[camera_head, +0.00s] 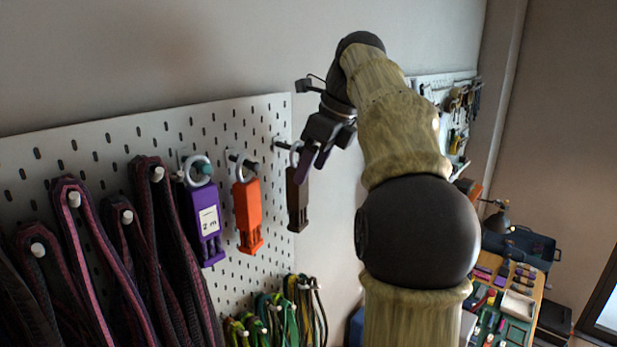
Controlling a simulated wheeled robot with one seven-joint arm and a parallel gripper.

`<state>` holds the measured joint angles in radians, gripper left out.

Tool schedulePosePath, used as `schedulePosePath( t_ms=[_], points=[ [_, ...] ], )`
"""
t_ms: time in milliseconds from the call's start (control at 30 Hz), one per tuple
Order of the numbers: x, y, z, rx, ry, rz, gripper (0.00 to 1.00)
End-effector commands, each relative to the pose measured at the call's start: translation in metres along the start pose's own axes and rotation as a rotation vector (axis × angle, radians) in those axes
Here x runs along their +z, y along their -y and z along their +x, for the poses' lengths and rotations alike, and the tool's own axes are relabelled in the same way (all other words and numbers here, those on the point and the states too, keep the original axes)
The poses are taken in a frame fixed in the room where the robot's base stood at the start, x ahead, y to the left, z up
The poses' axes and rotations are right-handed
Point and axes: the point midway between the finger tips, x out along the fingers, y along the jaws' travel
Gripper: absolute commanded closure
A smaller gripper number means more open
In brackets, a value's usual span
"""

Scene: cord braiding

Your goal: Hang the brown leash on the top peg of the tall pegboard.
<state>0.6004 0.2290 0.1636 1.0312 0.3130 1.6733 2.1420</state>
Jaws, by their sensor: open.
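The brown leash (297,202) shows as a dark brown block-shaped body with a light ring at its top. It hangs upright against the right part of the tall white pegboard (265,115), by the rightmost upper peg (281,144). My gripper (313,167) is just right of and in front of the ring, with its dark fingers pointing down. The fingers are apart, and I see nothing held between them. They partly cover the ring, so I cannot tell exactly how it sits on the peg.
Orange (248,212) and purple (204,222) leashes hang left of the brown one. Dark red-striped straps (95,235) hang further left. Colourful cords (275,310) hang low. A cluttered workbench (510,295) stands at right. Bare wall lies right of the board.

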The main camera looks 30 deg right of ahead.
Motion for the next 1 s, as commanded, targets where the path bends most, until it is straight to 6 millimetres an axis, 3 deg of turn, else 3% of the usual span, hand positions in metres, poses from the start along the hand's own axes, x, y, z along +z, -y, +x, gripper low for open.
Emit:
schedulePosePath(
  t_ms=[267, 767, 1000],
  points=[
    [0.004, -0.001, -0.012, 0.006, -0.002, -0.010, 0.35],
    [0.003, -0.001, -0.013, 0.006, -0.004, -0.008, 0.35],
    [-0.014, 0.010, 0.006, -0.052, -0.089, -0.093, 0.35]
  ],
)
